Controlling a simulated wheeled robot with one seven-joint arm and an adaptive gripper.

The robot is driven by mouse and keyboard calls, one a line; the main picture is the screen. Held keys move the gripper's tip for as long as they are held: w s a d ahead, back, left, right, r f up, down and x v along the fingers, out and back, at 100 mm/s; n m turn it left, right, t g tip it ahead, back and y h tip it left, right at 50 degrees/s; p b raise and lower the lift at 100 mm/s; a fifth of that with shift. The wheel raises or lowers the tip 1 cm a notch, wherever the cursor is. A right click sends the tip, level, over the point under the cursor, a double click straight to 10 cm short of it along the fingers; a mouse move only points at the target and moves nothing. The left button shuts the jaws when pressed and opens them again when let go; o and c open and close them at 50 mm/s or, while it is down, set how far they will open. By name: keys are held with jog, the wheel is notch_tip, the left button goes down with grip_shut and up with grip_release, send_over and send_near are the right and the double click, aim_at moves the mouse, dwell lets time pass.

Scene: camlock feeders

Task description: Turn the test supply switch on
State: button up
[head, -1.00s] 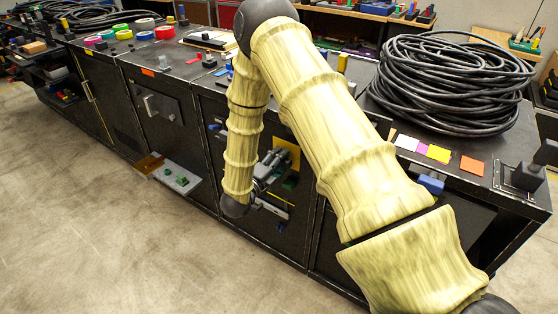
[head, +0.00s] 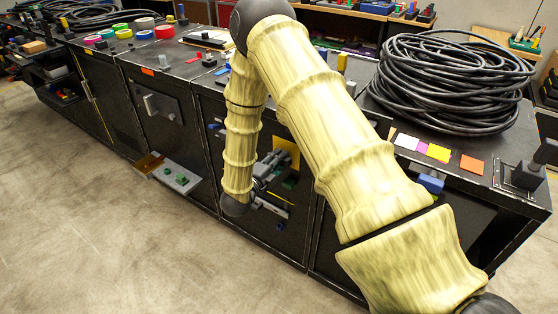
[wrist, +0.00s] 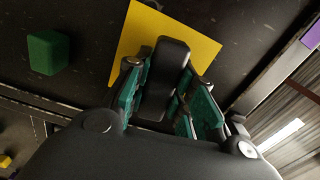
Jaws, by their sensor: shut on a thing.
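A black switch handle (wrist: 170,62) stands out from a yellow square plate (wrist: 203,50) on the dark cabinet front in the wrist view. No label on it can be read. My gripper (wrist: 163,95) has its green-padded fingers on either side of this handle and is shut on it. In the head view, my gripper (head: 266,168) is at the yellow plate (head: 288,153), which it partly covers. The handle is hidden there behind the gripper and arm.
A green block (wrist: 47,52) sticks out left of the plate in the wrist view. A coil of black cable (head: 450,80) lies on the bench top, right of my arm. An open flap or shelf (head: 178,178) juts out at left. The floor in front is clear.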

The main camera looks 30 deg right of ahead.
jog(key=n, duration=0.8)
jog(key=n+p, duration=0.1)
jog(key=n, duration=0.3)
jog(key=shift+f+n+p, duration=0.1)
jog(key=shift+n+p, duration=0.25)
jog(key=shift+n, duration=1.85)
jog(key=shift+s, duration=0.1)
grip_shut()
jog(key=o, duration=1)
grip_release()
jog(key=shift+a, duration=0.1)
jog(key=v, duration=1.1)
jog(key=shift+s+a, duration=0.15)
jog(key=shift+a, duration=0.2)
